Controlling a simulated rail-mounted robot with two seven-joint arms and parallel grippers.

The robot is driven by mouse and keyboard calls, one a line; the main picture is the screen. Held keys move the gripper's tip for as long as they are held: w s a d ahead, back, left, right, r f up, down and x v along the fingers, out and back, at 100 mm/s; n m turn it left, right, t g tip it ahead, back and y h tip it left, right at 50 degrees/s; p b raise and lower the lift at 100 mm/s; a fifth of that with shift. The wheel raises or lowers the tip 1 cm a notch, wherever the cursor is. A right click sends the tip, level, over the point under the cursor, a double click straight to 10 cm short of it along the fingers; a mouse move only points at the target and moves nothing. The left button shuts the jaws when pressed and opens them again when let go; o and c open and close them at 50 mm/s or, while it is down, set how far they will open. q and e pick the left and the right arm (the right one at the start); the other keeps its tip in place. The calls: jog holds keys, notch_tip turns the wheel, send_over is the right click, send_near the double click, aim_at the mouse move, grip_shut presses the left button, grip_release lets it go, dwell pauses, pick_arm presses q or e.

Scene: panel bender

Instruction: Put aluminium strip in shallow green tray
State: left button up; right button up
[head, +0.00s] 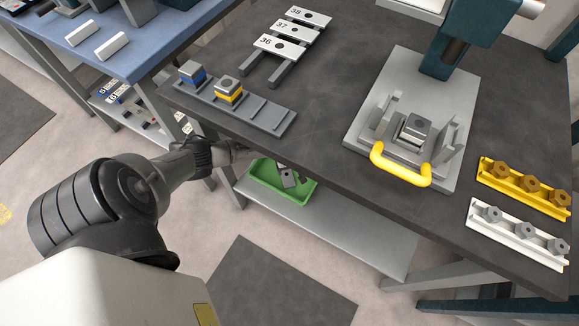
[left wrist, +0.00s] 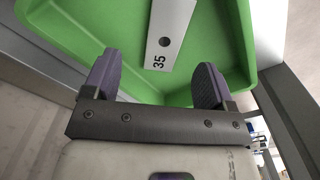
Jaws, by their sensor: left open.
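The shallow green tray (head: 256,188) is on the shelf below the dark workbench, partly hidden by the bench edge. It also fills much of the left wrist view (left wrist: 215,30). An aluminium strip marked 35 (left wrist: 167,38), with a round hole, shows inside the tray's rim; part of it shows in the head view (head: 289,178). My left gripper (left wrist: 157,82) is open, its two fingers apart over the near side of the tray, with the strip's numbered end beyond and between them. In the head view the bench edge hides its fingertips. My right gripper is not in view.
Strips 36 (head: 280,47), 37 and 38 lie on a rack on the bench (head: 325,120). A grey rail (head: 262,115) with blue and yellow blocks sits near the bench edge, above my left arm. The grey shelf (head: 340,228) right of the tray is clear.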

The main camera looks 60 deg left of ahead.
pick_arm(q)
jog(key=s+d+r+m+p, duration=0.1)
jog(key=s+d+r+m, duration=0.25)
jog(key=d, duration=0.35)
jog(key=s+d+r+m+t+h+p, duration=0.1)
jog(key=s+d+r+m+p, duration=0.2)
jog(key=d, duration=0.4)
jog(key=s+d+r+m, duration=0.2)
jog(key=s+d+m, duration=0.15)
jog(key=d, duration=0.35)
jog(key=s+d+r+m+t, duration=0.1)
jog(key=s+r+m, duration=0.2)
jog(key=r, duration=0.5)
jog(key=s+d+r+m+t, duration=0.1)
jog(key=s+r+m, duration=0.3)
jog(key=s+r, duration=0.2)
notch_tip(320, 180, up, 2)
jog(key=shift+s+d+r+t+y, duration=0.15)
jog(key=shift+d+r+t+y, duration=0.15)
jog(key=shift+y, duration=0.1)
